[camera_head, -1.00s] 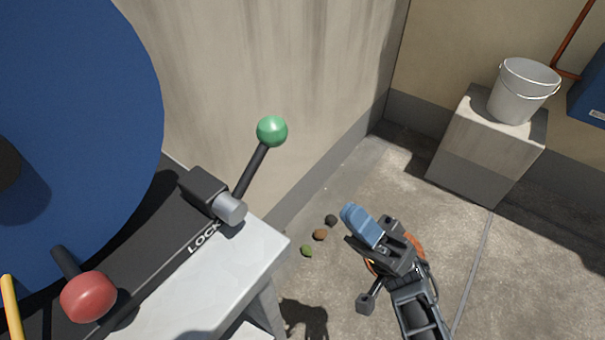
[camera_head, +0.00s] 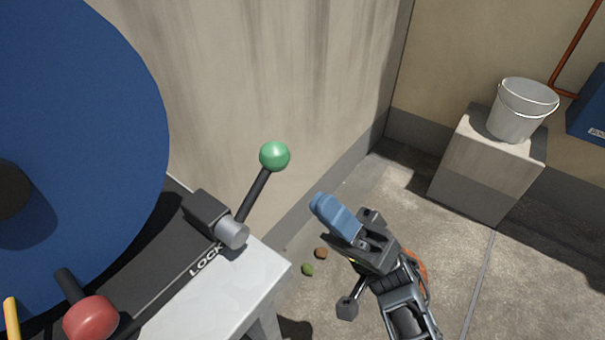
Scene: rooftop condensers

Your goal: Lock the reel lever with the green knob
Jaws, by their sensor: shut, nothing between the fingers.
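The reel lever has a green knob (camera_head: 274,156) at the top of a dark rod (camera_head: 254,196). The rod leans up and to the right from a grey pivot (camera_head: 233,233) on the bench. The word LOCK (camera_head: 206,259) is printed on the dark strip below the pivot. My gripper (camera_head: 322,204) has blue fingertips and is shut and empty. It is to the right of and lower in the picture than the green knob, apart from it.
A big blue reel disc (camera_head: 80,120) fills the left. A red knob (camera_head: 91,317) and a yellow handle (camera_head: 12,318) sit at lower left. A concrete wall (camera_head: 290,60) stands behind the lever. A bucket (camera_head: 521,110) stands on a block (camera_head: 480,165) at right.

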